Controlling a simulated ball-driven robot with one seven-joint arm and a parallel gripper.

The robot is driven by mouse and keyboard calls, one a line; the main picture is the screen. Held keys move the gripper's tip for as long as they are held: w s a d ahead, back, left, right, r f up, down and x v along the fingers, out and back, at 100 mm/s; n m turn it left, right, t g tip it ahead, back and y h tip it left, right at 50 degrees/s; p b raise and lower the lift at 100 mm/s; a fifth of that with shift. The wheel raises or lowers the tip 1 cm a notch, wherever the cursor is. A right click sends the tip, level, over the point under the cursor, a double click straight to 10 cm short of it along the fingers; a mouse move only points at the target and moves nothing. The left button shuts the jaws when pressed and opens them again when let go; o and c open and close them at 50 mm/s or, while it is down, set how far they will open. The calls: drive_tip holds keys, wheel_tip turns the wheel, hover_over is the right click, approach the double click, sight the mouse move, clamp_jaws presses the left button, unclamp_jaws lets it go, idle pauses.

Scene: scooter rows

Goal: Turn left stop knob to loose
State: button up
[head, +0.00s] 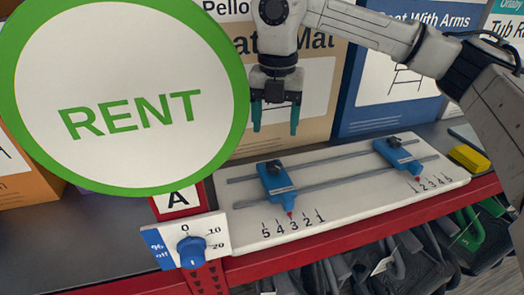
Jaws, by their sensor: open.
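The left stop is a blue slider (279,187) on the white board's two grey rails, with its red pointer close to the 3 mark. Its small black knob (274,167) sits on top; I cannot tell from here whether it is tight or loose. The right stop (400,158) is a similar blue slider with a black knob (394,141) at the other end of the rails. My gripper (275,128) points down above and behind the left stop's knob. Its two green-tipped fingers are apart with nothing between them, and they do not appear to touch the knob.
A large round RENT sign (130,65) fills the upper left. A blue dial (191,252) marked 0, 10, 20 is at the front left. Boxes (330,60) stand behind the board (350,205). A yellow block (469,159) lies at right. Dark scooters (400,262) stand below the red edge.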

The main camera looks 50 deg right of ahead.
sight(274, 165)
wheel_tip(274, 165, down, 10)
drive_tip(key=shift+s+f+p, duration=0.1)
drive_tip(key=shift+p, duration=1.05)
drive_tip(key=c, duration=1.1)
